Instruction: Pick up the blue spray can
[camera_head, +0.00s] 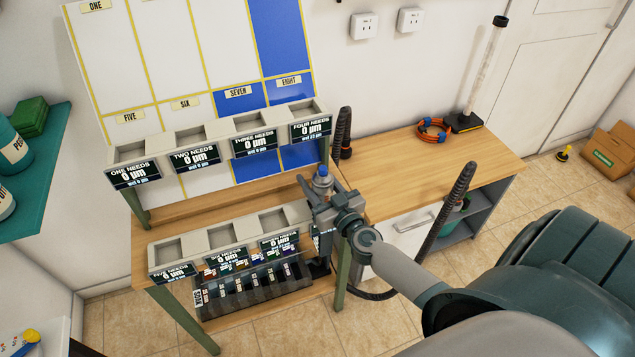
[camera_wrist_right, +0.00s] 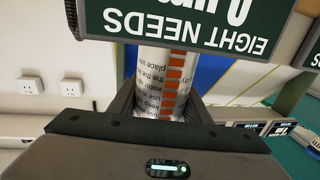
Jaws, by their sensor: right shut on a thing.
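The spray can (camera_head: 322,182) shows its blue cap and a bit of silver body in the head view, at the right end of the lower row of bins. My right gripper (camera_head: 324,196) is shut around its body. In the right wrist view the can (camera_wrist_right: 163,75) has a silver label with dark text and orange blocks, between the two fingers of my right gripper (camera_wrist_right: 160,110). The EIGHT NEEDS sign (camera_wrist_right: 200,25) hides the can's far end, so I cannot tell whether it rests in the bin. My left gripper is not in view.
Upper bins (camera_head: 219,150) and lower bins (camera_head: 196,262) stand before a marked panel (camera_head: 172,55). A wooden bench (camera_head: 400,160) holds an orange cable coil (camera_head: 434,128) and a clear tube on a black base (camera_head: 483,80). A black hose (camera_head: 452,205) rises near my right arm.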

